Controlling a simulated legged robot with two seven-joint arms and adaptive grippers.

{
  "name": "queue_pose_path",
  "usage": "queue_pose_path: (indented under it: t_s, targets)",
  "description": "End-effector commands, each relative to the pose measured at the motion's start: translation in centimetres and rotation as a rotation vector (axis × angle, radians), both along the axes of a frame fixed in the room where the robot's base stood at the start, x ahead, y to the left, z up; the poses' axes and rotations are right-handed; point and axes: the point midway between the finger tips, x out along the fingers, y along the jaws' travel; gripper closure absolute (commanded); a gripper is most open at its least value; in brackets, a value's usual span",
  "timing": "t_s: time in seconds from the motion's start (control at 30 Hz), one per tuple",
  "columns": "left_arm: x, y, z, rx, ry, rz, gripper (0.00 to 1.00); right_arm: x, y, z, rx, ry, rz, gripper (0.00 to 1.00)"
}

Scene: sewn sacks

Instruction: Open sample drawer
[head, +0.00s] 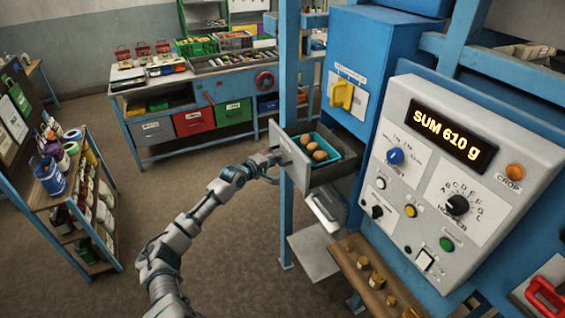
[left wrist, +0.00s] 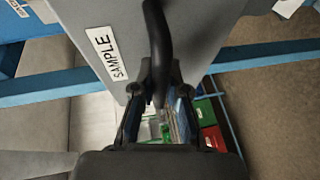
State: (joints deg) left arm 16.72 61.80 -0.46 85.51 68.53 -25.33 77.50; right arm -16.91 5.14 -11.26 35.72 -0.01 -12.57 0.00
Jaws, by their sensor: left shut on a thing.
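The sample drawer (head: 338,173) is pulled out from the blue cabinet (head: 357,65), and its grey front panel (head: 289,154) faces left. A teal tray (head: 331,141) with several brown round items (head: 320,155) sits inside it. In the left wrist view the front panel (left wrist: 125,50) carries a "SAMPLE" label (left wrist: 107,53) beside a black curved handle (left wrist: 157,40). My left gripper (head: 275,170) is at the front panel, shut on the handle; its fingers (left wrist: 159,88) close around the handle's lower part. My right gripper is not in view.
A control box (head: 465,185) reading "SUM 610 g" stands at the right. A blue post (head: 289,70) rises just behind the drawer front. A shelf with cans (head: 75,190) is at the left, a workbench (head: 190,100) at the back. The floor between is clear.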

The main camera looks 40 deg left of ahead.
Motion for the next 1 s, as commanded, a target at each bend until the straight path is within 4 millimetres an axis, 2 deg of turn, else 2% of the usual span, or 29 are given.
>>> queue_pose_path:
  t_s: [0.03, 0.2, 0.33, 0.37, 0.4, 0.43, 0.47, 0.77, 1.0]
  targets:
    - [0.0, 0.1, 0.6, 0.002, -0.011, 0.002, 1.00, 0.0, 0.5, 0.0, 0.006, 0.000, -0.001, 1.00]
    - [0.1, 0.1, 0.6, 0.001, -0.010, 0.002, 1.00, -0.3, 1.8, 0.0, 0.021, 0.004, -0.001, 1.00]
    - [0.1, 0.2, 0.5, 0.001, -0.010, 0.002, 1.00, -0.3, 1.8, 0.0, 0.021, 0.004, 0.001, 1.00]
    - [0.1, 0.2, 0.5, 0.001, -0.009, 0.002, 0.80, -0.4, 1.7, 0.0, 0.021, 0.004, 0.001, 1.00]
    - [0.0, 0.2, 0.5, 0.001, -0.009, 0.002, 0.70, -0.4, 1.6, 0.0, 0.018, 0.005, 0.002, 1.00]
    - [0.0, 0.1, 0.5, 0.001, -0.009, 0.002, 0.62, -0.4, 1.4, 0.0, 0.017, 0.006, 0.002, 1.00]
    - [0.0, 0.1, 0.5, 0.001, -0.008, 0.002, 0.61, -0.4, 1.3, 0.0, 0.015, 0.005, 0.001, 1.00]
    - [0.0, -0.1, 0.3, 0.000, -0.004, 0.000, 0.61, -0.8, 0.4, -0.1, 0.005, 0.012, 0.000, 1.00]
    - [-1.9, -0.1, 0.4, 0.002, 0.000, 0.001, 0.61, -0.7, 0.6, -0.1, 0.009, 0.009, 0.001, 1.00]
